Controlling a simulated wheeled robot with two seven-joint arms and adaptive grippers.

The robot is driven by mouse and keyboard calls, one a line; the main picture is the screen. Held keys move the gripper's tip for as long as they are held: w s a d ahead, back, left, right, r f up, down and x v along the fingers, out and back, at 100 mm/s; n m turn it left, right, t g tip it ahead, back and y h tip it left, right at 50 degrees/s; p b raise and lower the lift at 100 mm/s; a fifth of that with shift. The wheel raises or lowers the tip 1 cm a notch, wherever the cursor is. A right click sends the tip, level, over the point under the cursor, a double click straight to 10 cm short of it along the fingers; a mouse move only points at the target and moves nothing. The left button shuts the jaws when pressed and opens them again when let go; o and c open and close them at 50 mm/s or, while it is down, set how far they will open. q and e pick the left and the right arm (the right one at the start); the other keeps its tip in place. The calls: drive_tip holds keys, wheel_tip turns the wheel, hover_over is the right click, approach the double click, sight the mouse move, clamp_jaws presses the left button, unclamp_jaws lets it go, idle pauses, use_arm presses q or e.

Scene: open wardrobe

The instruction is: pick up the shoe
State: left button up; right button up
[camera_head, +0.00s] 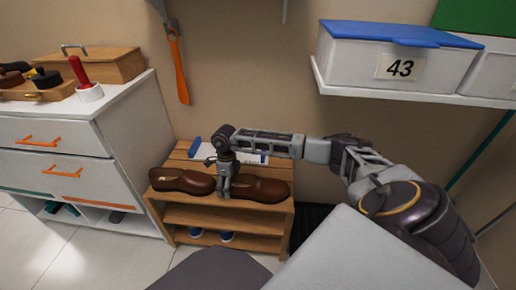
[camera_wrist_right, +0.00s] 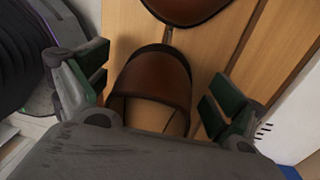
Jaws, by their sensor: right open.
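Two brown leather shoes stand in a line on top of the wooden rack. The left shoe (camera_head: 181,181) is uncovered; the right shoe (camera_head: 262,188) is partly hidden at its left end by my right gripper (camera_head: 225,190). The right gripper points down at the gap between the shoes, over that left end. In the right wrist view, the right shoe (camera_wrist_right: 152,80) lies between the two spread fingers (camera_wrist_right: 155,85), with room on both sides. An edge of the other shoe (camera_wrist_right: 185,8) shows at the top. My left gripper is not in view.
The slatted wooden rack (camera_head: 222,220) holds blue shoes (camera_head: 226,236) below. A white drawer cabinet (camera_head: 55,150) stands to the left. A shelf with a blue-lidded box (camera_head: 390,60) hangs above right; an orange shoehorn (camera_head: 179,70) hangs behind.

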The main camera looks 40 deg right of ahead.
idle(0.3)
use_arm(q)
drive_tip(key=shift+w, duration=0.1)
use_arm(e)
drive_tip(key=c, duration=1)
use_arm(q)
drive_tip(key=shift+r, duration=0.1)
use_arm(e)
drive_tip(key=shift+o, duration=0.2)
drive_tip(key=shift+r, duration=0.1)
drive_tip(key=shift+r+p, duration=0.4)
drive_tip(key=shift+r, duration=0.4)
wheel_tip(320, 180, up, 6)
drive_tip(key=shift+r+p, duration=0.25)
drive_tip(key=shift+p, duration=1)
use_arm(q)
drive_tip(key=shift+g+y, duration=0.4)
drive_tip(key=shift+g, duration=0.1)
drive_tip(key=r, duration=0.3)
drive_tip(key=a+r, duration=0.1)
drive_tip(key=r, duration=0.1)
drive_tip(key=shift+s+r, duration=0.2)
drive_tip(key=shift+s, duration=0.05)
use_arm(e)
drive_tip(key=shift+r, duration=0.95)
drive_tip(key=shift+f, duration=0.1)
